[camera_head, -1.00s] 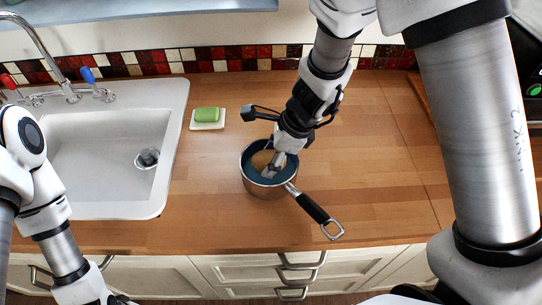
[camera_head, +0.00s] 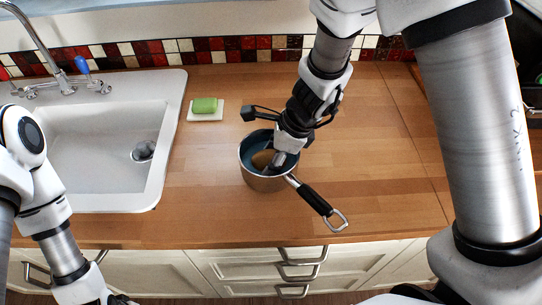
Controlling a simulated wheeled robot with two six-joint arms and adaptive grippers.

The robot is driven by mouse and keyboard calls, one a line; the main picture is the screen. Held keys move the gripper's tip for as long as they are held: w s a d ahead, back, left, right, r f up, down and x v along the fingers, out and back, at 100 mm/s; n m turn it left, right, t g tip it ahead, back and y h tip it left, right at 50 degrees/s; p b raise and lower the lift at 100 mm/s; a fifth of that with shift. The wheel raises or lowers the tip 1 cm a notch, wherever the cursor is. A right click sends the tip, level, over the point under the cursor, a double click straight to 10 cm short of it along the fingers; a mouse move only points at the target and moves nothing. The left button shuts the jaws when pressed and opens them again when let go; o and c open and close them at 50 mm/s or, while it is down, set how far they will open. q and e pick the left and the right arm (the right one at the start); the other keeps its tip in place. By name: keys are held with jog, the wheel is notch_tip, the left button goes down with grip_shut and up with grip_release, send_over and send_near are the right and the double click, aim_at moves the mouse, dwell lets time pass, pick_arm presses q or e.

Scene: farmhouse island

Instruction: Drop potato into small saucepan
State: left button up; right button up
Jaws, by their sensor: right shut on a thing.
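The small saucepan (camera_head: 262,182) stands on the wooden counter, with a copper-coloured outside, a blue inside and a black handle pointing to the lower right. The brown potato (camera_head: 262,158) shows inside the pan's rim, partly hidden by my right gripper. My right gripper (camera_head: 272,164) reaches down into the saucepan from above and is shut on the potato. Whether the potato touches the pan's bottom is hidden. My left arm is at the left edge over the sink front; its gripper's fingers are out of view at the bottom.
A white sink (camera_head: 100,198) with a faucet lies at the left. A green soap (camera_head: 205,105) rests on a white dish (camera_head: 206,117) behind the pan. The wooden counter (camera_head: 385,165) right of the pan is clear. Drawers with handles run below its front edge.

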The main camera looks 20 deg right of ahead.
jog(key=shift+f, duration=0.2)
jog(key=o, duration=1.3)
jog(key=v, duration=1.2)
